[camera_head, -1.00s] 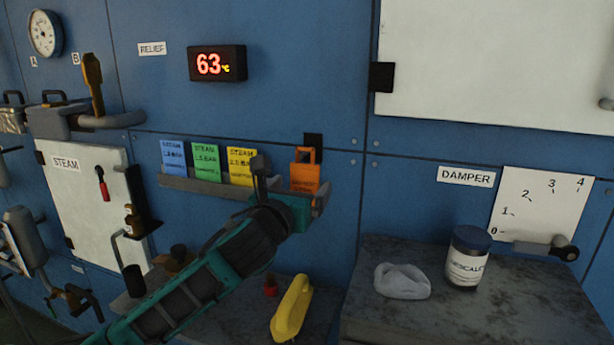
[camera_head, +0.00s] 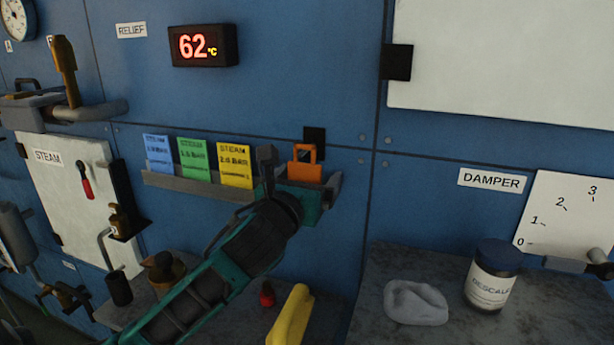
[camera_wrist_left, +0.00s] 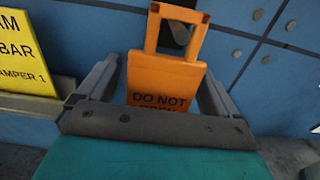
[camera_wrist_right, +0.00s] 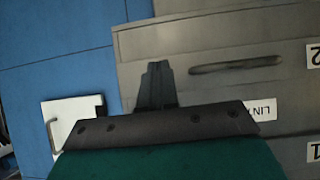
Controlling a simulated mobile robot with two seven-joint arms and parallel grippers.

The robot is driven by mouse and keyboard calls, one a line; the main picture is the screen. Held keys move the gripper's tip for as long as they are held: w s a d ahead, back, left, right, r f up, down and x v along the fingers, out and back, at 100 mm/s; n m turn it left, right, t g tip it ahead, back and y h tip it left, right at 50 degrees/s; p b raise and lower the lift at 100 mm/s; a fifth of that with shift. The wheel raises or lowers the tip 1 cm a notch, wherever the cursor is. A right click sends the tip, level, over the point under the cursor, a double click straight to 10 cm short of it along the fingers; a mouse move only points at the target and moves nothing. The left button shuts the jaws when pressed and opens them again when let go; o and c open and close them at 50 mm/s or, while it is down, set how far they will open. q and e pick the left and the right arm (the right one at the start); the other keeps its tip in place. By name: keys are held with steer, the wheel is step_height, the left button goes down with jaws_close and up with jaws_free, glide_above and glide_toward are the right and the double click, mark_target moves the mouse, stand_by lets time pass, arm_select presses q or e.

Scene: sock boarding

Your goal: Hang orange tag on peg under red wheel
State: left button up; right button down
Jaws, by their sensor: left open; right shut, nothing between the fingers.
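The orange tag (camera_head: 305,168) has a square loop at its top and hangs in front of the blue wall, beside a black square plate. In the left wrist view the tag (camera_wrist_left: 168,78) reads "DO NOT", and a dark peg end shows within its loop. My left gripper (camera_head: 298,180) is open, with one finger on each side of the tag's lower part; I cannot tell whether they touch it. My right gripper (camera_wrist_right: 157,85) is shut and empty, facing a grey cabinet. I cannot identify a red wheel or the peg under it in these frames.
Blue, green and yellow cards (camera_head: 236,166) stand in a grey rack (camera_head: 200,188) left of the tag. Below are a yellow handle (camera_head: 290,318), a small red object (camera_head: 267,293), a grey cloth (camera_head: 415,302) and a descaler jar (camera_head: 492,275) on a worktop.

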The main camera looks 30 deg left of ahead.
arm_select(q)
steer(key=shift+w, duration=0.15)
steer(key=shift+c, duration=0.4)
steer(key=c, duration=0.9)
steer(key=shift+c, duration=0.3)
steer(key=shift+r, duration=0.2)
